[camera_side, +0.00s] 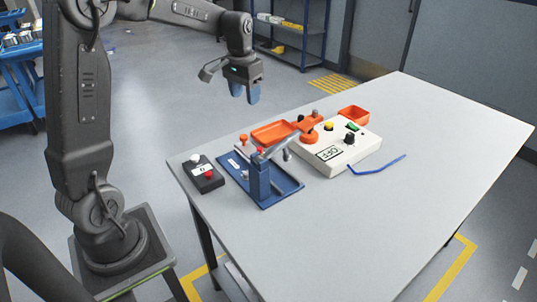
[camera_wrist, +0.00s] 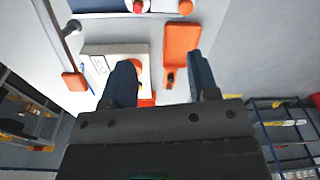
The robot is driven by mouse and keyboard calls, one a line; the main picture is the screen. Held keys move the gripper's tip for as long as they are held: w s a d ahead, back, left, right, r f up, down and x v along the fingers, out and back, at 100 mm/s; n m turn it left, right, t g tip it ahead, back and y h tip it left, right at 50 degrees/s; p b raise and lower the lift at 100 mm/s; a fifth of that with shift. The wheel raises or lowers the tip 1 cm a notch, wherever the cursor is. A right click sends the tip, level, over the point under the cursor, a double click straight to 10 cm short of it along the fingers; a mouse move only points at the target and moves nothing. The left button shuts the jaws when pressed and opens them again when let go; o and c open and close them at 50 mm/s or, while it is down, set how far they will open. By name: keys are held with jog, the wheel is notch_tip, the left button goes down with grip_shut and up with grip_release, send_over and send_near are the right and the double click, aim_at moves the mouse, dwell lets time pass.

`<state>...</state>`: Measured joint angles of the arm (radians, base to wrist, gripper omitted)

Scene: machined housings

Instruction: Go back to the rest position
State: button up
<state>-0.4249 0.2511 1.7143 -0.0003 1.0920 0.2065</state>
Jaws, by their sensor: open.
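My gripper (camera_side: 244,92) hangs above and behind the far left edge of the table, with its blue fingers pointing down. In the wrist view my gripper (camera_wrist: 163,85) shows its two fingers apart with nothing between them. It touches nothing. On the table stand a blue press-like fixture (camera_side: 262,184) with a grey lever, a white control box (camera_side: 340,153) with knobs and a small display, and an orange tray (camera_side: 272,132). The orange tray also shows in the wrist view (camera_wrist: 181,45), beyond the fingertips.
A black button box (camera_side: 203,176) sits at the table's left corner. A small orange bin (camera_side: 353,114) and a blue hooked strip (camera_side: 377,165) lie near the control box. The table's right side (camera_side: 440,130) is bare. A blue shelf rack (camera_side: 290,35) stands behind on the floor.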

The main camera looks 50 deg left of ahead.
jog(key=s+d+r+m+t, duration=0.1)
jog(key=s+d+r, duration=0.2)
jog(key=s+d, duration=0.25)
jog(key=s+d+r+t, duration=0.1)
jog(key=s+d+r, duration=0.2)
jog(key=s+d, duration=0.25)
jog(key=s+d+f+m+t, duration=0.1)
jog(key=s+d+f+t, duration=0.1)
jog(key=s+d, duration=0.5)
jog(key=s, duration=0.2)
jog(key=shift+s+f+m+t, duration=0.15)
jog(key=shift+s+m+t, duration=0.15)
jog(key=shift+s, duration=0.05)
